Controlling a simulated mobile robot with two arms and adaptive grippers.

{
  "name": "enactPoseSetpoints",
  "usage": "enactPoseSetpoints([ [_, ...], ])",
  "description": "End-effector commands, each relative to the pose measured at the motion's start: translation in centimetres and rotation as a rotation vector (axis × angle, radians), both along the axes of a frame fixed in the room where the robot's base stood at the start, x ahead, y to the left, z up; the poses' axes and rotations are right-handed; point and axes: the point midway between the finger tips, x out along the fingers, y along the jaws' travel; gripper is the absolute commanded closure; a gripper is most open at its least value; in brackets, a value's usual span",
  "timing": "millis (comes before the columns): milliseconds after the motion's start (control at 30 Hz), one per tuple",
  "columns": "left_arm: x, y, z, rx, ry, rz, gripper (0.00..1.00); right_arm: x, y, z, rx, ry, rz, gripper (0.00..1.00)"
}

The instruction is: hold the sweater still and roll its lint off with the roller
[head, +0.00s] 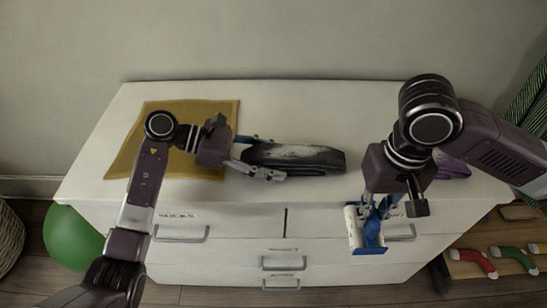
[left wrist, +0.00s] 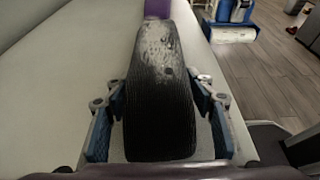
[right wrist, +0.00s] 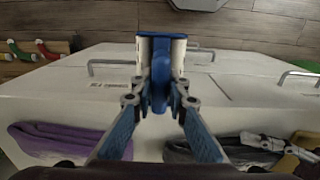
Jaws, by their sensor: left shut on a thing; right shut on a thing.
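The sweater (head: 300,158) is a dark, folded bundle with pale lint on its upper face, lying on the dresser top. My left gripper (head: 262,158) is shut on its left end, and in the left wrist view the sweater (left wrist: 160,90) lies between the two fingers. The lint roller (head: 353,230) has a white roll and a blue handle. My right gripper (head: 376,208) is shut on its blue handle, seen close in the right wrist view (right wrist: 160,85). The roller hangs in front of the dresser's front edge, apart from the sweater, to its lower right.
A mustard cloth (head: 128,150) lies flat at the left of the dresser top (head: 300,100). A folded purple garment (head: 453,168) lies at the right, partly behind my right arm. Drawers with handles (head: 283,263) face front. A green ball (head: 72,240) and colored socks (head: 473,262) are low beside the dresser.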

Motion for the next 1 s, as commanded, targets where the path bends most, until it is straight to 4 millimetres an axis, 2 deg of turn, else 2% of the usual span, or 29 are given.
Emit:
enactPoseSetpoints([
  [733, 0.03, -0.01, -0.1, -0.002, -0.001, 0.001, 0.86, 0.01, 0.01, -0.38, 0.0, 0.0, 0.0, 1.0],
  [767, 0.01, 0.01, -0.24, 0.001, 0.0, 0.0, 0.49, 0.01, 0.01, -0.39, 0.0, 0.0, 0.0, 1.0],
  [967, 0.0, 0.01, -0.23, 0.0, 0.0, 0.0, 0.27, 0.01, 0.01, -0.39, 0.0, 0.0, 0.0, 1.0],
  [1000, 0.0, 0.01, -0.23, 0.0, 0.0, 0.0, 0.27, 0.01, 0.01, -0.39, 0.0, 0.0, 0.0, 1.0],
])
